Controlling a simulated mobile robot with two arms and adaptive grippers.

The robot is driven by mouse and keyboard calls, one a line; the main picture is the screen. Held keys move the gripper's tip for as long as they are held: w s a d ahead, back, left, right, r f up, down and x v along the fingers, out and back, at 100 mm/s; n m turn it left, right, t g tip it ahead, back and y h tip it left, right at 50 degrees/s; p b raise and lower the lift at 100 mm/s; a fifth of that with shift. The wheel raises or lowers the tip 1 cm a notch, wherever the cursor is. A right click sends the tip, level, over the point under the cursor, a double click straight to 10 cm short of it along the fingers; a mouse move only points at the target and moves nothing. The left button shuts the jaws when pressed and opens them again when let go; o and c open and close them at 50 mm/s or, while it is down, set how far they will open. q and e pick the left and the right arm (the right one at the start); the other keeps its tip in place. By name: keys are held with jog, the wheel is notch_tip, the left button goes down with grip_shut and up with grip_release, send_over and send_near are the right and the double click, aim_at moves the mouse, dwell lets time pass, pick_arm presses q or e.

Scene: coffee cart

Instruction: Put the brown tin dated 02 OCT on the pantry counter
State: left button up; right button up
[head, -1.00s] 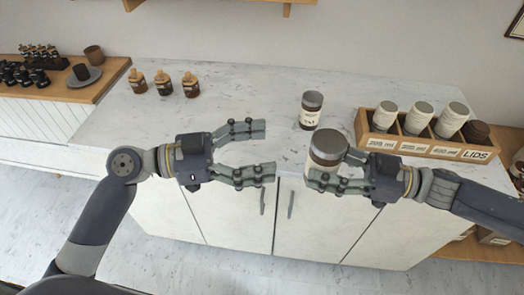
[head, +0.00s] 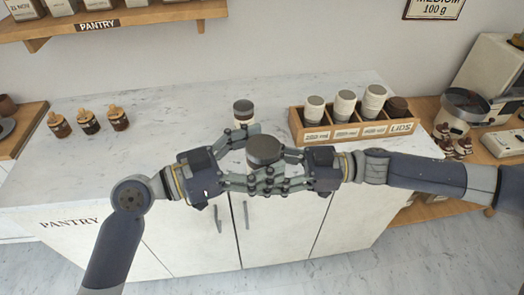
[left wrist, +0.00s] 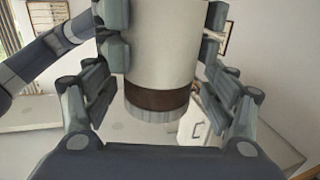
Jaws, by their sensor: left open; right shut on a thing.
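A tin with a dark grey lid (head: 264,150) is held upright in the air by my right gripper (head: 279,170), in front of the pantry counter (head: 185,105). My left gripper (head: 255,160) is open with its fingers around the same tin. In the left wrist view the tin's pale body (left wrist: 160,45), brown band and grey end stand between the left fingers. A similar tin (head: 243,112) stands on the counter just behind the grippers. No date is readable on either tin.
A wooden lids box (head: 312,139) with several cups stands at the counter's right. Several small stoppered bottles (head: 90,122) stand at the left. Pantry shelf (head: 150,14) hangs above. The counter's left-middle is clear. A scale or grinder stands far right.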

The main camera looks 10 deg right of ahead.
pick_arm(q)
jog(key=shift+d, duration=0.1)
pick_arm(e)
jog(key=shift+r, duration=0.1)
pick_arm(q)
jog(key=c, duration=1.4)
pick_arm(e)
jog(key=o, duration=1.4)
jog(key=shift+c, duration=0.2)
jog(key=shift+d, duration=0.1)
